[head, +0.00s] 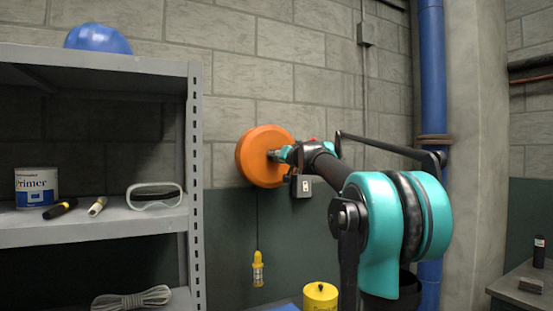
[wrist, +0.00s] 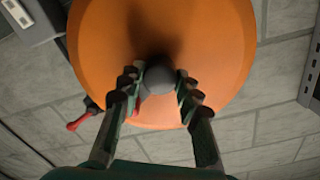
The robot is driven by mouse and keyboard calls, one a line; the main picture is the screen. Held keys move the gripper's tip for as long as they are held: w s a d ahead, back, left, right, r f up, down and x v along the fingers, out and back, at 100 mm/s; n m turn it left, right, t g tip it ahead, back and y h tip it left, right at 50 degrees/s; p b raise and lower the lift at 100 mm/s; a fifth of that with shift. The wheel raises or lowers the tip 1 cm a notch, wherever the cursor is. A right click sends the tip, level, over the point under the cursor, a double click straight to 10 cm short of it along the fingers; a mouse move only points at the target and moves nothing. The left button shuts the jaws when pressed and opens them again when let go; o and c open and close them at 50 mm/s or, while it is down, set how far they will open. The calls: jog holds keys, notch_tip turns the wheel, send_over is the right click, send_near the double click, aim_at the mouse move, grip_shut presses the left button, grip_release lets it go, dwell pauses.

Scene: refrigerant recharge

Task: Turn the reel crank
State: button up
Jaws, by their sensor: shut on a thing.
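The orange reel (head: 257,145) is fixed to the block wall, right of the shelf; its round face fills the upper middle of the wrist view (wrist: 105,45). A grey round crank knob (wrist: 160,76) stands out from the reel's face. My gripper (wrist: 160,88) has its two fingers on either side of this knob and is shut on it. In the head view my gripper (head: 279,154) reaches the reel's face from the right, and the knob is hidden there. The rest of the crank is hidden or cannot be made out.
A grey shelf (head: 195,150) stands left, holding a primer can (head: 36,187), goggles (head: 154,195) and rope (head: 132,298). A yellow plug (head: 257,268) hangs on a cord below the reel. A wall box (head: 301,186), blue pipe (head: 433,75) and yellow container (head: 320,297) are nearby.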

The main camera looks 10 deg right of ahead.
jog(key=shift+d+m, duration=0.1)
jog(key=shift+m, duration=8.9)
jog(key=o, duration=1.2)
jog(key=shift+c, duration=0.2)
jog(key=shift+s, duration=0.15)
jog(key=v, duration=1.1)
jog(key=shift+s+d, duration=0.3)
jog(key=shift+y, duration=0.3)
